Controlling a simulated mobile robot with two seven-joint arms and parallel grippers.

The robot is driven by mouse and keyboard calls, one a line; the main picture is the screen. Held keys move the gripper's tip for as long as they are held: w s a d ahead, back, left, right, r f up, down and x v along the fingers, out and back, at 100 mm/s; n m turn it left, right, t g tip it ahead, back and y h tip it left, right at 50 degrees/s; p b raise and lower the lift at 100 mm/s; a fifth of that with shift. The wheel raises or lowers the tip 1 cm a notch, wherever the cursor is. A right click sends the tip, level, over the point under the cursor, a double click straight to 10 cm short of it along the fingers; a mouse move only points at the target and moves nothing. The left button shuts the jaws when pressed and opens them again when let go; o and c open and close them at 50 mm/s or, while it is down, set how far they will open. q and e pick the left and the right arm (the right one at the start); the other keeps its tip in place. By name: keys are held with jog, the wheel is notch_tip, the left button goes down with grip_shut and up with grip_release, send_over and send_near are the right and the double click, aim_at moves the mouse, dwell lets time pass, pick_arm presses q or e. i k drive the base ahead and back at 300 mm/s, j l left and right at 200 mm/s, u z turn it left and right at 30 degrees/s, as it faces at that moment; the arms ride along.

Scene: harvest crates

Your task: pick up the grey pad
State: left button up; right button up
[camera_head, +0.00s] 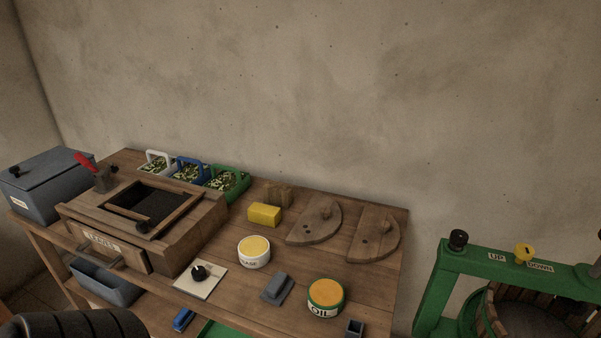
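A grey pad (277,287) lies on the wooden workbench (232,303), near its front right part. It has a dark, narrower raised part on top. It sits between a cream square plate with a black knob and a round tin marked OIL. Nothing covers it and no gripper touches it. Neither of my grippers is in view. A dark ribbed part, probably of my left arm, shows at the bottom left corner.
A yellow block (264,214) and half-round boards (314,226) lie behind. A green press frame (434,287) stands right.

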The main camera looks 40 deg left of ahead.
aim_at(277, 290)
jog(key=u, duration=1.55)
